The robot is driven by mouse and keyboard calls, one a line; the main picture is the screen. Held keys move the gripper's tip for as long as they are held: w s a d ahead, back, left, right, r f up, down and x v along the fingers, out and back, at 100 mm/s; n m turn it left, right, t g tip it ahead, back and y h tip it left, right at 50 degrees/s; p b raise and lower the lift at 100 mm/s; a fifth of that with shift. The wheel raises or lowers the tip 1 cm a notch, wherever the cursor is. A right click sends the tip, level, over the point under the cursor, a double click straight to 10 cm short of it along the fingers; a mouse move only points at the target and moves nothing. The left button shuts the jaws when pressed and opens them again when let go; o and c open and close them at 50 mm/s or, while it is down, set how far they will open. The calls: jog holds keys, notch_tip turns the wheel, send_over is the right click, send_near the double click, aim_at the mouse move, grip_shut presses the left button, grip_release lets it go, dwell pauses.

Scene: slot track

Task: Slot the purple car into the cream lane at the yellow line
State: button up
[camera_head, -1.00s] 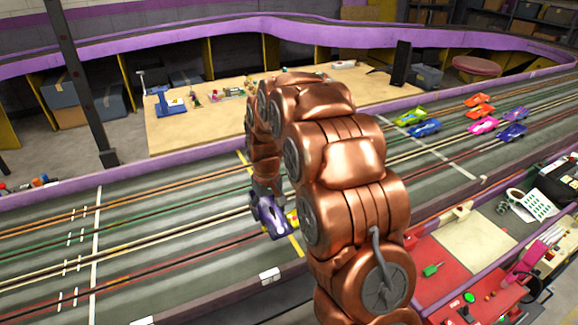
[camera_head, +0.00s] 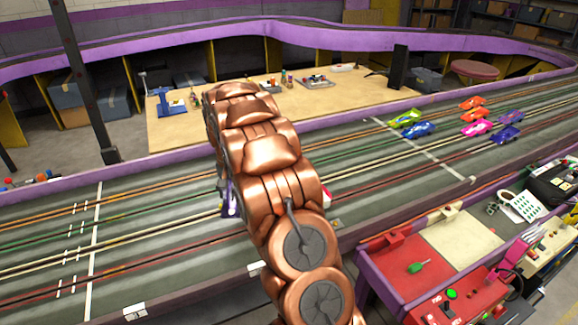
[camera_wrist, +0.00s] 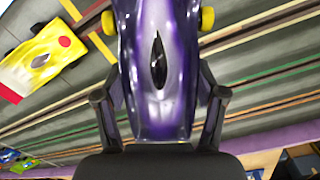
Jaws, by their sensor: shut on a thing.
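The purple car (camera_wrist: 160,70) fills the middle of the wrist view, with yellow wheels at its far end. My gripper (camera_wrist: 160,98) is shut on it, one finger on each side. In the head view only a sliver of the purple car (camera_head: 231,203) shows at the left edge of my arm, and my gripper is hidden. The cream lane (camera_head: 130,248) runs across the track between the green and red lanes. The yellow line (camera_wrist: 92,35) shows left of the car in the wrist view; my arm hides it in the head view. I cannot tell whether the car touches the track.
A yellow car (camera_wrist: 40,60) with a red dot sits left of the held car in the wrist view. Several coloured cars (camera_head: 478,127) stand farther right on the track. A red and cream control desk (camera_head: 440,250) is at front right. The left track is clear.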

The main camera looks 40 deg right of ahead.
jog(key=s+d+m+p, duration=0.1)
jog(key=s+d+m, duration=0.1)
jog(key=d+m, duration=1.1)
jog(key=d, duration=0.9)
jog(key=shift+s+f, duration=0.2)
jog(key=shift+s, duration=0.15)
jog(key=shift+a, duration=0.2)
jog(key=shift+f+b, duration=0.9)
jog(key=shift+f, duration=2)
jog(key=shift+w+b, duration=0.1)
jog(key=shift+b, duration=0.35)
jog(key=shift+f+b, duration=0.35)
jog(key=shift+f, duration=0.8)
